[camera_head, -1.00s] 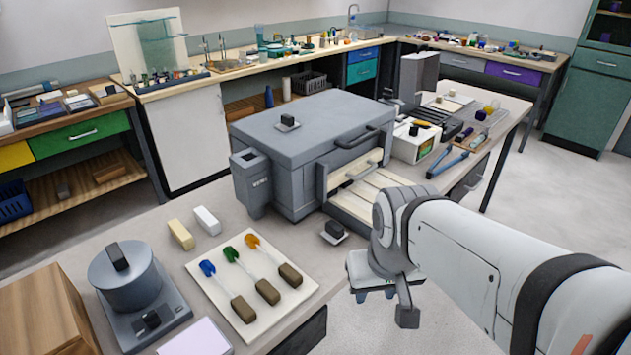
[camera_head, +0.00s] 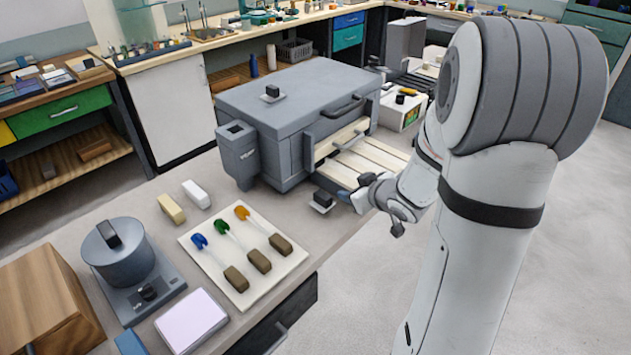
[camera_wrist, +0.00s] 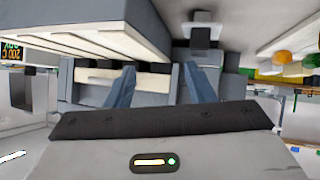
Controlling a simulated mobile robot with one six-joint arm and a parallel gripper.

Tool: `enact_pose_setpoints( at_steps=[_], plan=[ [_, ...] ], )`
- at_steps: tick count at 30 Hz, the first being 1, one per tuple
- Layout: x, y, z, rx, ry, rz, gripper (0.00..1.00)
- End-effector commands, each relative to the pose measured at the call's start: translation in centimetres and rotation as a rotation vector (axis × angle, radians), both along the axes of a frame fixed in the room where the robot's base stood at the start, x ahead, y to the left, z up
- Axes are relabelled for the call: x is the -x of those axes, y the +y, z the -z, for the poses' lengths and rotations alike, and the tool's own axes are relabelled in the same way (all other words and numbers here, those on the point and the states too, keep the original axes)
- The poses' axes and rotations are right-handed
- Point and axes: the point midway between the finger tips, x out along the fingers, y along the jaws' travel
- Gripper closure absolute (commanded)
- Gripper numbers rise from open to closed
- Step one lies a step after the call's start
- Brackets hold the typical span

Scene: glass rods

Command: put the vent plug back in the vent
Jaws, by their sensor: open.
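A small block with a dark knob on a pale base, which looks like the vent plug (camera_head: 322,201), sits on the bench in front of the grey furnace (camera_head: 290,110). In the wrist view, a dark knobbed piece that seems to be the same plug (camera_wrist: 201,36) lies beyond the fingertips. A similar knobbed piece (camera_head: 272,92) sits on the furnace top. I cannot tell where the vent opening is. My gripper (camera_head: 354,188) is open and empty, just right of the plug and close to it; its two blue-grey fingers (camera_wrist: 162,86) stand apart in the wrist view.
A pale slatted shelf (camera_head: 370,160) juts from the furnace front beside my gripper. A grey open-topped box (camera_head: 238,155) hangs on the furnace's left. A white board (camera_head: 285,275) with three coloured-tipped rods lies nearer. Bare bench lies between board and plug.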

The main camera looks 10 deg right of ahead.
Motion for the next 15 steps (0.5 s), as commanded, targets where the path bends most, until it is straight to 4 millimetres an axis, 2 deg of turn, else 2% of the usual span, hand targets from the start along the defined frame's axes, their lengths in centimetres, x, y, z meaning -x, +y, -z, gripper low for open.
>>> enact_pose_setpoints(
  at_steps=[3, 10, 15],
  plan=[
    [0.1, 1.2, 1.4, -0.113, -0.038, -0.116, 0.51],
    [0.8, 2.9, 2.1, -0.243, -0.077, -0.234, 0.51],
    [-0.3, 4.0, 2.8, -0.257, -0.080, -0.247, 0.51]
  ],
)
